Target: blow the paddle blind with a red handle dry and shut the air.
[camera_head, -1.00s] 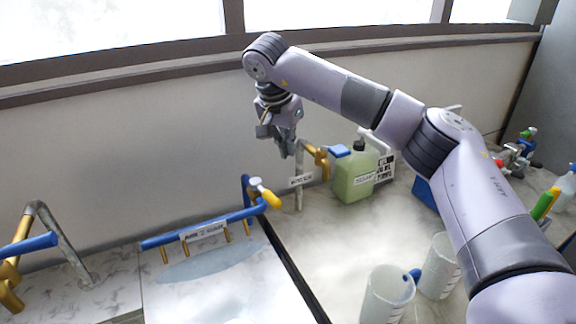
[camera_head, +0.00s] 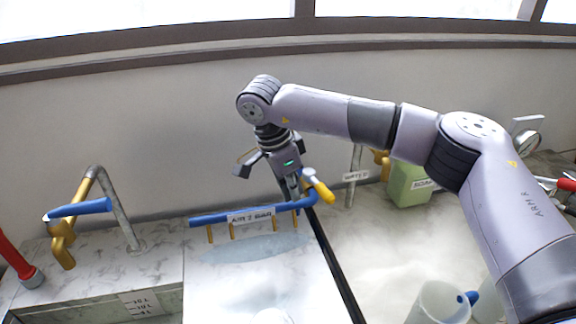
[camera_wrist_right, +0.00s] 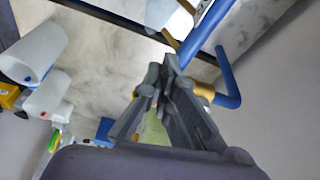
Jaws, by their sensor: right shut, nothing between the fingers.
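The air bar (camera_head: 250,216) is a blue pipe with several brass nozzles and a label that seems to read "AIR 2 BAR". A valve with a yellow lever (camera_head: 320,188) sits at its right end; the lever slants down to the right. My right gripper (camera_head: 293,193) is shut and empty, pointing down just left of the lever; I cannot tell whether it touches. In the right wrist view, its closed fingers (camera_wrist_right: 168,75) overlap the blue pipe (camera_wrist_right: 208,30) and brass valve body (camera_wrist_right: 204,90). I cannot make out the paddle blind. My left gripper is out of view.
A bluish patch (camera_head: 250,246) lies below the nozzles. A red bar (camera_head: 14,256) and a bent tap pipe with a blue lever (camera_head: 80,208) stand at left. A water pipe (camera_head: 355,160), green soap container (camera_head: 408,184) and white beaker (camera_head: 438,302) are at right.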

